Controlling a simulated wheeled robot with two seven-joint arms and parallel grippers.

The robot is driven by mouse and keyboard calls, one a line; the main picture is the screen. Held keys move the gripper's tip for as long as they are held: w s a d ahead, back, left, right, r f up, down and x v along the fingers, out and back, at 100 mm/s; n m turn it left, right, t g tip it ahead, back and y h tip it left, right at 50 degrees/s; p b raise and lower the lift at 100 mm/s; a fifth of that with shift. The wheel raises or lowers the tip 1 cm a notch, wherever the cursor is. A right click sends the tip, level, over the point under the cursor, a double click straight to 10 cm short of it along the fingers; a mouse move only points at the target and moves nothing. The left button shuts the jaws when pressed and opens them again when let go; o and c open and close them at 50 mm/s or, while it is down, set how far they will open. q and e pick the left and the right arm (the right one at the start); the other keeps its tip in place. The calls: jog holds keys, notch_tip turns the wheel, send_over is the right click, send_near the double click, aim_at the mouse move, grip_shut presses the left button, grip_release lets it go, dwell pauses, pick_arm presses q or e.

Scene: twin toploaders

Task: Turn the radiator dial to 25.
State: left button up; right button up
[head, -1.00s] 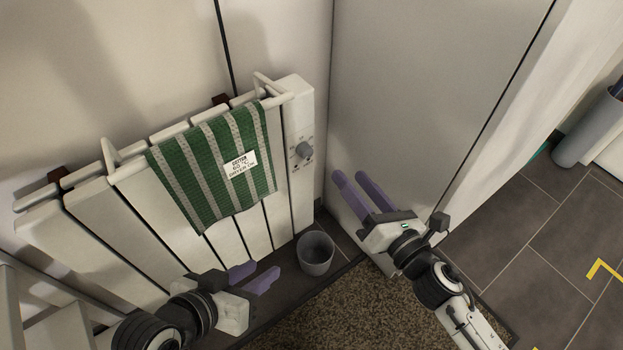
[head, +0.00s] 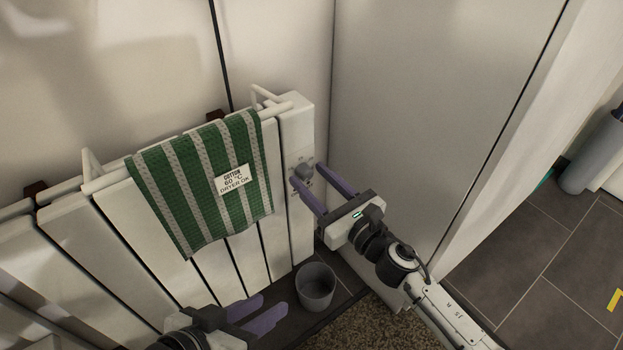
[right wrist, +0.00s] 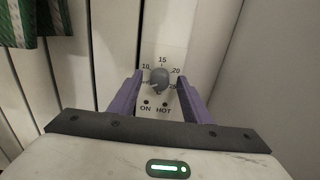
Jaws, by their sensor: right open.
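The radiator dial (head: 304,171) is a small grey knob on the white panel at the radiator's right end. In the right wrist view the dial (right wrist: 159,78) has 10, 15, 20 and a partly covered 25 around it, with ON and HOT below. A small mark shows near its lower edge, but I cannot read its setting surely. My right gripper (head: 307,173) is open, its purple fingers on either side of the dial; I cannot tell whether they touch it. My left gripper (head: 272,303) is open and empty, low in front of the radiator.
A green-and-white striped towel (head: 180,190) with a label hangs over the radiator (head: 75,240), left of the dial. A grey bin (head: 316,290) stands on the floor below. A pale flat panel (head: 420,110) rises close on the right.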

jog(key=shift+w+a, duration=0.25)
jog(key=shift+w, duration=0.1)
jog(key=c, duration=1)
